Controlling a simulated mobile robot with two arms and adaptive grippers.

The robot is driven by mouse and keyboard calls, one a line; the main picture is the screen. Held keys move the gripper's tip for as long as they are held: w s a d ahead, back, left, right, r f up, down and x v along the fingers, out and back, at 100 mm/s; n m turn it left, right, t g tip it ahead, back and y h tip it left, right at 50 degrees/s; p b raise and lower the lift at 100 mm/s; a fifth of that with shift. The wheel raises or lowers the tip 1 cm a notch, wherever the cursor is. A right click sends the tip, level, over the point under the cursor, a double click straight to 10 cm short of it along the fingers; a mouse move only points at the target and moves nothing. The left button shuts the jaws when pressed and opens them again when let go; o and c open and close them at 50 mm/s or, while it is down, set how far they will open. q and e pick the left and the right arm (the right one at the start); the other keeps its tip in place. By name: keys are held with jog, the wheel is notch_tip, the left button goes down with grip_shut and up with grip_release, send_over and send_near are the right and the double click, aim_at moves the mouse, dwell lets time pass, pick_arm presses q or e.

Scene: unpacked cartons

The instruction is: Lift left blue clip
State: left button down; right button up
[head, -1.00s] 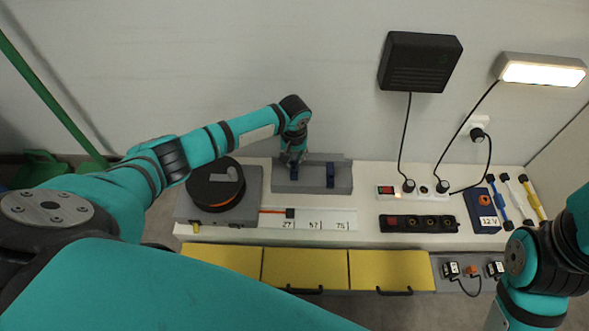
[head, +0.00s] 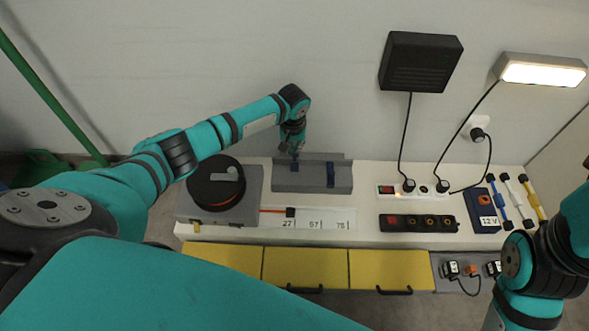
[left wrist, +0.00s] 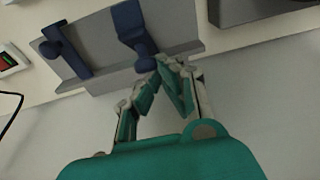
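The left blue clip (head: 294,166) is at the left end of a grey bracket (head: 310,187) by the back wall. The right blue clip (head: 330,175) stands on the same bracket. My left gripper (head: 294,155) is right above the left clip and hides part of it. In the left wrist view the left clip (left wrist: 130,25) has its rounded end close to my fingertips (left wrist: 160,66). The fingers converge, but I cannot tell whether they touch or grip it. The right clip (left wrist: 66,45) stands apart there. My right gripper is out of view.
A dark round reel (head: 215,190) stands left of the bracket. A white numbered strip (head: 325,223) lies in front. A power strip (head: 420,223) and a blue 12 V box (head: 484,212) lie right. Yellow drawers (head: 305,267) line the front.

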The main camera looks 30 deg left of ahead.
pick_arm(q)
jog(key=shift+w+d+r, duration=0.45)
jog(key=shift+d, duration=0.2)
jog(key=shift+w+a+r, duration=0.1)
jog(key=shift+w+a, duration=0.1)
jog(key=shift+w, duration=0.35)
jog(key=c, duration=1.2)
grip_release()
jog(key=shift+o, duration=0.4)
jog(key=shift+s+a, duration=0.2)
